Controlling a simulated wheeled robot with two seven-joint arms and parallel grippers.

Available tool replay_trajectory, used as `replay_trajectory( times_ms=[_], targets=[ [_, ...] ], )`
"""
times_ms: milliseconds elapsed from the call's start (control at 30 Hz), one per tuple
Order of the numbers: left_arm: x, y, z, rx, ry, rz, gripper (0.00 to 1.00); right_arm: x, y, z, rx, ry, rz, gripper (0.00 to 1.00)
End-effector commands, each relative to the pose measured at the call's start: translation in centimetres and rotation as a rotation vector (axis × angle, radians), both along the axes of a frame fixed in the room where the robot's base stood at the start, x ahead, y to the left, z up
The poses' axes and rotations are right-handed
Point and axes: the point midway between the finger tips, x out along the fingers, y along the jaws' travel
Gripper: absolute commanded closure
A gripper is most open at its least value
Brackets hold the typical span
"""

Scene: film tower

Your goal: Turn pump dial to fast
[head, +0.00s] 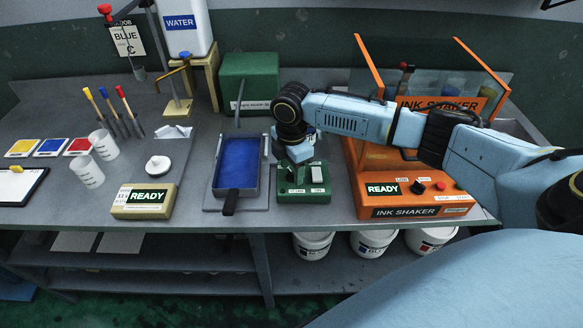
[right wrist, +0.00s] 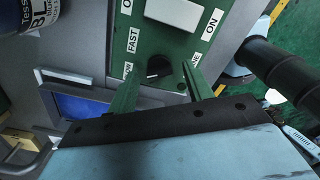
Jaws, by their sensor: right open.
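The green pump box (head: 303,192) sits on the bench in the head view, right of the blue tray. A white rocker switch (head: 317,172) is on its top. In the right wrist view the box's green panel (right wrist: 185,45) shows a dark dial (right wrist: 158,67) below the white rocker (right wrist: 175,12), with a FAST label (right wrist: 132,40) to the left. My right gripper (right wrist: 160,75) is open, its green fingers on either side of the dial. I cannot tell whether they touch it. The arm hides the dial in the head view (head: 297,165). My left gripper is out of view.
A blue-filled tray (head: 236,170) stands left of the pump box. The orange ink shaker (head: 415,205) stands close on the right. A green box (head: 248,82) is behind, and a READY display (head: 146,198) is to the left.

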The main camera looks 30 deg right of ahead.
Motion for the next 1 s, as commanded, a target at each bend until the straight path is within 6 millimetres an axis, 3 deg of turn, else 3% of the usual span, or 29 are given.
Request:
replay_trajectory(
  times_ms=[300, 633, 1000],
  targets=[
    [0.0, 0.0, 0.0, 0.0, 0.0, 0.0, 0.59, 0.0, 0.0, -0.2, 0.0, -0.001, 0.0, 0.5],
    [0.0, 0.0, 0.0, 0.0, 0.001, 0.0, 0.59, 0.0, 0.0, -0.2, 0.0, 0.0, -0.001, 0.94],
    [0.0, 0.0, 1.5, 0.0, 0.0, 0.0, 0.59, 0.0, 0.0, 0.1, 0.001, 0.001, -0.065, 0.94]
  ],
)
